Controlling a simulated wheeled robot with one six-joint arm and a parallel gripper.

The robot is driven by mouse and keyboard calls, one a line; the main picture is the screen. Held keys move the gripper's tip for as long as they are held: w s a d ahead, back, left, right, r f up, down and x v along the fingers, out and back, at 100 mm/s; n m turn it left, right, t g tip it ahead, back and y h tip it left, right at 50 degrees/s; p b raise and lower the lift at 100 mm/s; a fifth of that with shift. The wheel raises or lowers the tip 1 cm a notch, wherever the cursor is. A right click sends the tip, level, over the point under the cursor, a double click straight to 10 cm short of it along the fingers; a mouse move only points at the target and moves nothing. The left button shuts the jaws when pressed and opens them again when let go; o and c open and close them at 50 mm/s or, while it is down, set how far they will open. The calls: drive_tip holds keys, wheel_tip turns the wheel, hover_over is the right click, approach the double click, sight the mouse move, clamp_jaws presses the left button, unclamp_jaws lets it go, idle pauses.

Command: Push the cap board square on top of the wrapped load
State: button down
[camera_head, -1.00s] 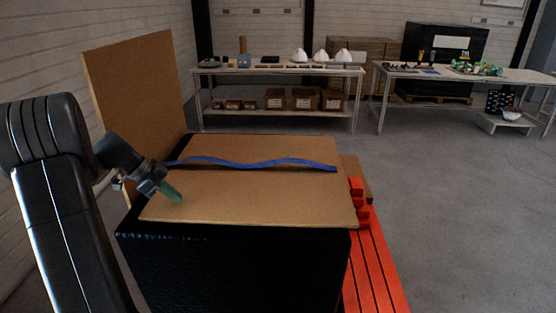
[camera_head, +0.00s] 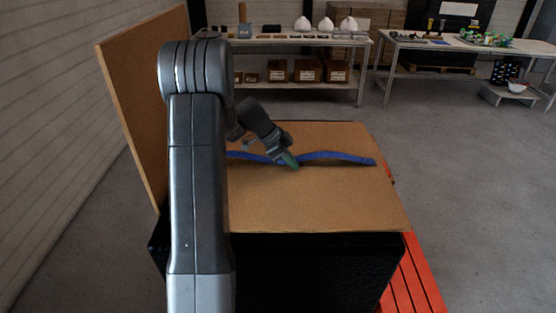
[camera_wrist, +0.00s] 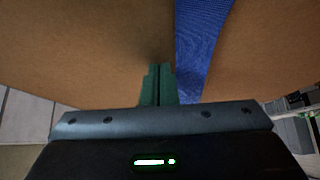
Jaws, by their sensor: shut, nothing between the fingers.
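The cap board (camera_head: 330,205) is a flat brown sheet lying on top of the black wrapped load (camera_head: 320,270). The load's black front shows below the board's near edge, and the board sits a little skewed, with its near right corner at the load's right edge. A wavy blue strap (camera_head: 345,156) lies across the board. My gripper (camera_head: 291,160) is shut and empty, low over the board beside the strap. In the wrist view its green fingers (camera_wrist: 158,85) are together, close to the brown surface, with the blue strap just to their right. Whether they touch is unclear.
The load stands on a red pallet (camera_head: 412,280), seen at the right. A tall brown panel (camera_head: 148,90) stands upright at the left. Workbenches (camera_head: 345,40) with helmet shells and boxes are at the back. The floor (camera_head: 470,180) to the right is clear.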

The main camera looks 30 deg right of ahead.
sight(285, 170)
drive_tip(key=shift+w+f+b, duration=0.25)
drive_tip(key=shift+f+b, duration=0.1)
drive_tip(key=shift+b, duration=0.1)
drive_tip(key=shift+s+a, duration=0.1)
drive_tip(key=shift+s, duration=0.1)
drive_tip(key=shift+s+a+f+b, duration=0.1)
drive_tip(key=shift+f+b, duration=0.1)
drive_tip(key=shift+b, duration=0.1)
drive_tip(key=shift+w+a+f+b, duration=0.1)
drive_tip(key=shift+w+a+b, duration=0.25)
drive_tip(key=shift+a, duration=0.25)
drive_tip(key=shift+w+a+f+b, duration=0.1)
drive_tip(key=shift+w+a+b, duration=0.2)
drive_tip(key=shift+a, duration=0.3)
drive_tip(key=shift+w+a+r, duration=0.15)
drive_tip(key=shift+a, duration=0.15)
drive_tip(key=shift+r, duration=0.15)
drive_tip(key=shift+w+r, duration=0.35)
drive_tip(key=shift+r, duration=0.25)
drive_tip(key=shift+s, duration=0.1)
